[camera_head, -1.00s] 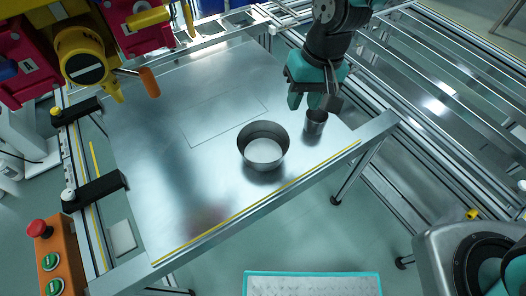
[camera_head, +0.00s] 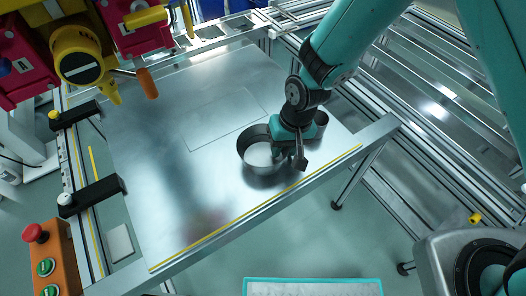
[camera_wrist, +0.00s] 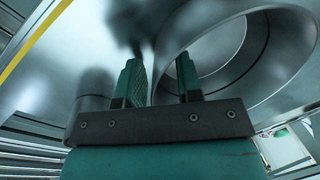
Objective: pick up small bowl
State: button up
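The small bowl (camera_head: 257,158) is a round grey metal bowl, upright on the metal panel (camera_head: 190,175), with its right side partly hidden by my gripper (camera_head: 289,156). My gripper points down at the bowl's right rim. In the wrist view, the bowl (camera_wrist: 285,50) fills the right side. The two teal fingers of my gripper (camera_wrist: 158,68) are apart, with the bowl's wall running between them. The right finger is on the inner side and the left finger outside. I see no clear contact between the fingers and the wall.
A small metal cup (camera_head: 322,119) stands just right of my gripper, partly hidden by it. Black clamps (camera_head: 92,195) line the panel's left edge. Yellow and red fixture parts (camera_head: 82,62) stand at the back left. The panel's middle left is clear.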

jog(key=shift+f, duration=0.15)
grip_shut()
